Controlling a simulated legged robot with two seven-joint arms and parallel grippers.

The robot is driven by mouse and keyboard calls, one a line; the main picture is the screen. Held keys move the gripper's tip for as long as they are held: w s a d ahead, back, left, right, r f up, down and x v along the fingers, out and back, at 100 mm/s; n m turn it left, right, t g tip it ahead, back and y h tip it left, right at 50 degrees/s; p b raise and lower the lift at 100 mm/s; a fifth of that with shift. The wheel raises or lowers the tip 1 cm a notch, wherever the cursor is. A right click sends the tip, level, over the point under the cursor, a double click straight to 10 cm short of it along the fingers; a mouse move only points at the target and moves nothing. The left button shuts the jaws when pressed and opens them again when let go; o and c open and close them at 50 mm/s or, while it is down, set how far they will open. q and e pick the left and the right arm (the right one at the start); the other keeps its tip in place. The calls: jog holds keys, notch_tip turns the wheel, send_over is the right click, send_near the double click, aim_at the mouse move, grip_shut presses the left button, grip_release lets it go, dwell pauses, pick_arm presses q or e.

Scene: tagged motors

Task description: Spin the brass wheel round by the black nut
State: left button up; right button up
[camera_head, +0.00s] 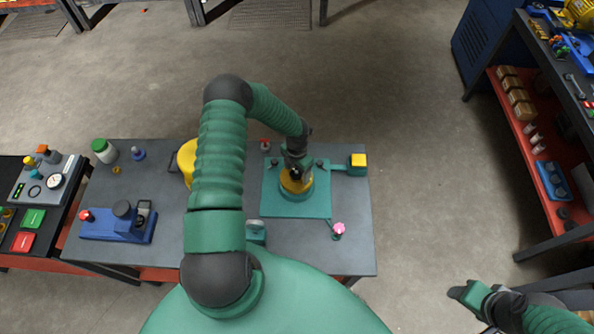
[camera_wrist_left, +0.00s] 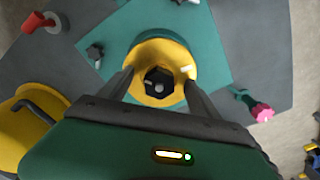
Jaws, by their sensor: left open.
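The brass wheel (camera_head: 292,187) sits on a teal plate (camera_head: 318,205) on the grey table, below my left gripper (camera_head: 297,172). In the left wrist view the wheel (camera_wrist_left: 165,53) is a yellow disc with the black nut (camera_wrist_left: 159,83) at its middle. My left gripper (camera_wrist_left: 158,80) is open, with one finger on each side of the nut and a visible gap to it. I cannot tell how far the fingertips are above the wheel. The gripper partly hides the wheel in the head view. My right gripper (camera_head: 470,294) is at the lower right, away from the table.
A yellow container (camera_head: 187,160) and a blue fixture (camera_head: 115,225) are to the left. A shelf (camera_head: 545,150) stands far right.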

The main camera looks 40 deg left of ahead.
pick_arm(q)
jog(key=n, duration=0.4)
jog(key=shift+a+f+b, duration=0.1)
jog(key=shift+b, duration=0.25)
jog(key=n, duration=0.3)
jog(key=n+b, duration=0.1)
jog(key=n, duration=0.6)
jog(key=shift+n, duration=0.3)
jog(key=shift+a, duration=0.1)
jog(key=c, duration=1.4)
jog(key=shift+m, duration=0.7)
jog(key=o, duration=0.7)
jog(key=shift+m, duration=0.8)
jog(key=o, duration=0.7)
